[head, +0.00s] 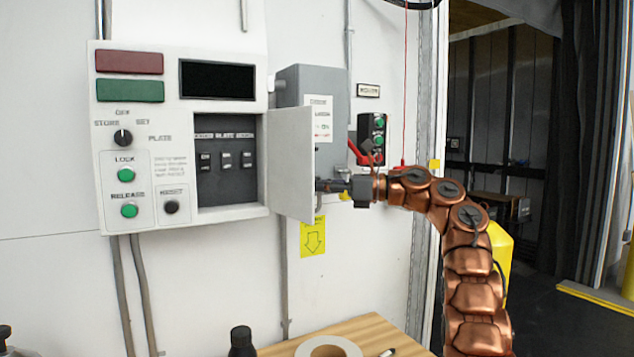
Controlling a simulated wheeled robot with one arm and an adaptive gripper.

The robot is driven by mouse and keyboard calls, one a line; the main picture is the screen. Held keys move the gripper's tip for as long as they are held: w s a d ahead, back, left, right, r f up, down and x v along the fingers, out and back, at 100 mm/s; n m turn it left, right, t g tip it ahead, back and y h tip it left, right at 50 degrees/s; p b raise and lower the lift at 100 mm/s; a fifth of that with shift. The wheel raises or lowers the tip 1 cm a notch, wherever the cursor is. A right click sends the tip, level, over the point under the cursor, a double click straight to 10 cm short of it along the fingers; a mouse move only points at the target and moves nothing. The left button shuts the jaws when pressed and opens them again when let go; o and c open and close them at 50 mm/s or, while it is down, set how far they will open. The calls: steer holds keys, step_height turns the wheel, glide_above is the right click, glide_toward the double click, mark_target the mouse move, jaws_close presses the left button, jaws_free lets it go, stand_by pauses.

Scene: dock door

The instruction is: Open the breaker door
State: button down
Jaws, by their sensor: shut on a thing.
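The white control box (180,214) hangs on the wall at the left. Its breaker door (291,160) stands swung out at the right side of the recess. Several breaker switches (226,161) show in the dark recess (225,185). My gripper (322,185) is at the door's outer right edge, low down, and is shut on the door. The fingertips are small and partly hidden by the door, so the exact grip does not show.
A grey switch box (325,85) with a red lever (358,153) is behind the door. A green-button station (378,135) is close to my arm. Below are a wooden table (375,328), a tape roll (328,347) and a dark bottle (242,342).

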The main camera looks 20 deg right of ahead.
steer(key=shift+d+f, duration=0.1)
steer(key=shift+f, duration=0.05)
steer(key=c, duration=1.6)
jaws_free()
steer(key=shift+d, duration=0.1)
steer(key=shift+o, duration=0.3)
steer(key=shift+a, duration=0.2)
